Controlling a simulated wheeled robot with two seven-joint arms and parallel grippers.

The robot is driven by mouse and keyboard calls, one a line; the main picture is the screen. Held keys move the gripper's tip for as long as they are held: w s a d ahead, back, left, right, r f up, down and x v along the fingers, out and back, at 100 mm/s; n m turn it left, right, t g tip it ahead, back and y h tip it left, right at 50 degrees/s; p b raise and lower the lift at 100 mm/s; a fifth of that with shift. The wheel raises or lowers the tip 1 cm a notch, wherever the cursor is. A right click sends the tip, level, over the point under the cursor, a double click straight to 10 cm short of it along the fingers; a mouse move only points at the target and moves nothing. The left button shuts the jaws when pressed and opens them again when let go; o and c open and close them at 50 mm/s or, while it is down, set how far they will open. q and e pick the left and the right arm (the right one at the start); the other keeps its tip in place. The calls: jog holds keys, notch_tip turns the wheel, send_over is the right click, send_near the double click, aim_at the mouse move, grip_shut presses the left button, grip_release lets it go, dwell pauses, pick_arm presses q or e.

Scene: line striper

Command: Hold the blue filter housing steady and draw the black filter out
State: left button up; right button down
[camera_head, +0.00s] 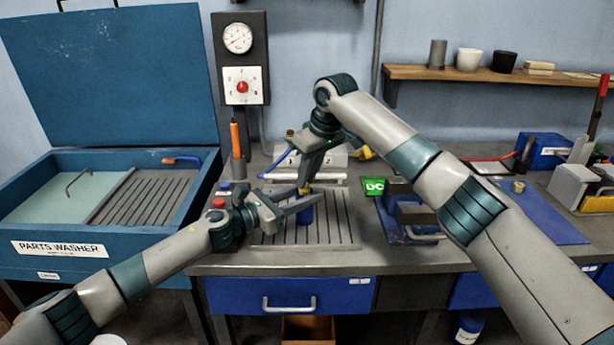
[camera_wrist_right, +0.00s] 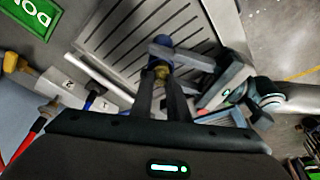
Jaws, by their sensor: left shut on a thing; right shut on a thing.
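The blue filter housing (camera_head: 306,214) stands upright on the slotted grey plate of the bench. My left gripper (camera_head: 302,205) is shut on it from the left side. In the right wrist view the housing (camera_wrist_right: 163,42) shows beyond my left gripper's fingers (camera_wrist_right: 180,55). My right gripper (camera_head: 304,186) points down from above, just over the housing, and is shut on a small brass-coloured top piece, which I take as the filter's end (camera_wrist_right: 161,72). The filter's black body is hidden, so I cannot tell how far it sits in the housing.
A blue parts washer (camera_head: 60,247) with its lid up stands at the left. A gauge panel (camera_head: 240,60) rises behind the bench. A green sign (camera_head: 374,187) and a blue tray (camera_head: 410,232) are right of the slotted plate (camera_head: 270,235). The plate's front part is clear.

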notch_tip(320, 180, up, 11)
jog(key=shift+f, duration=0.15)
dwell(2.3)
pick_arm(q)
jog(key=o, duration=1.4)
jog(key=shift+a, duration=0.1)
jog(key=v, duration=1.1)
jog(key=shift+s+a, duration=0.25)
jog(key=shift+a, duration=0.1)
jog(key=shift+a, duration=0.1)
pick_arm(e)
jog(key=shift+a, duration=0.1)
